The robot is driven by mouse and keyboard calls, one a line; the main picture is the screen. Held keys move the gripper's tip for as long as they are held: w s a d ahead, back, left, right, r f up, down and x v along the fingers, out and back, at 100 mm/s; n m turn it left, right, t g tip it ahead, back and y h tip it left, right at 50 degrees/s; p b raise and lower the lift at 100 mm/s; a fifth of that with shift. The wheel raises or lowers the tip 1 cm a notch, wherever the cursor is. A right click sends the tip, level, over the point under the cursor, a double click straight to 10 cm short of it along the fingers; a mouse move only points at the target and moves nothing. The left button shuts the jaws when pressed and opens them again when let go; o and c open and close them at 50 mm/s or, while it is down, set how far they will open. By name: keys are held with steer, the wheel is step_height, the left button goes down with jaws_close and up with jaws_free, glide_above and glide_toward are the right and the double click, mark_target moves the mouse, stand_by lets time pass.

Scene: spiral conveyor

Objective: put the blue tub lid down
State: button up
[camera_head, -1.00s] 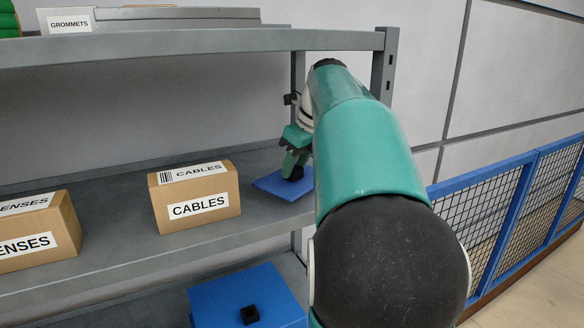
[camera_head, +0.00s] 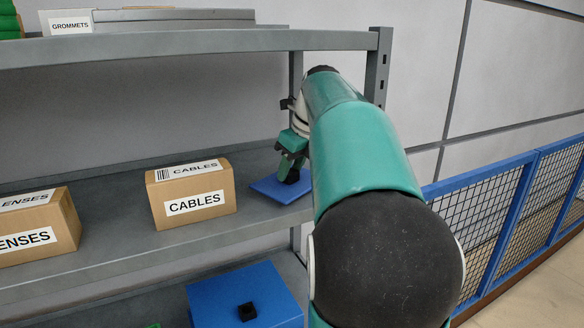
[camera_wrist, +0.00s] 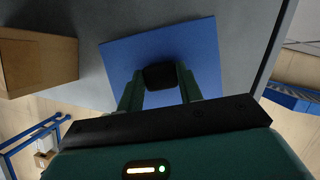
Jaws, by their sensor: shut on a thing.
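The blue tub lid (camera_head: 271,188) is a flat blue square at the right end of the middle shelf, to the right of the CABLES box. My gripper (camera_head: 291,176) is above it, shut on the lid's black knob. In the wrist view the lid (camera_wrist: 120,61) lies flat against the grey shelf, and my gripper (camera_wrist: 160,82) has a finger on each side of the dark knob. Whether the lid rests fully on the shelf or hovers just above it I cannot tell. My arm hides the lid's right part in the head view.
The CABLES box (camera_head: 192,193) stands close to the lid's left. Another carton (camera_head: 38,224) is further left. A second blue lid with a black knob (camera_head: 222,295) is on the lower shelf. The upper shelf (camera_head: 200,41) is above, and a shelf post (camera_head: 379,70) stands at right.

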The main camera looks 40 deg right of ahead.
steer(key=shift+w+f, duration=0.1)
steer(key=o, duration=1.1)
steer(key=shift+w, duration=0.1)
steer(key=shift+r, duration=0.35)
steer(key=s, duration=0.4)
steer(key=s+d, duration=0.1)
steer(key=s, duration=0.7)
steer(key=shift+s+d+r, duration=0.15)
steer(key=shift+s+r, duration=0.15)
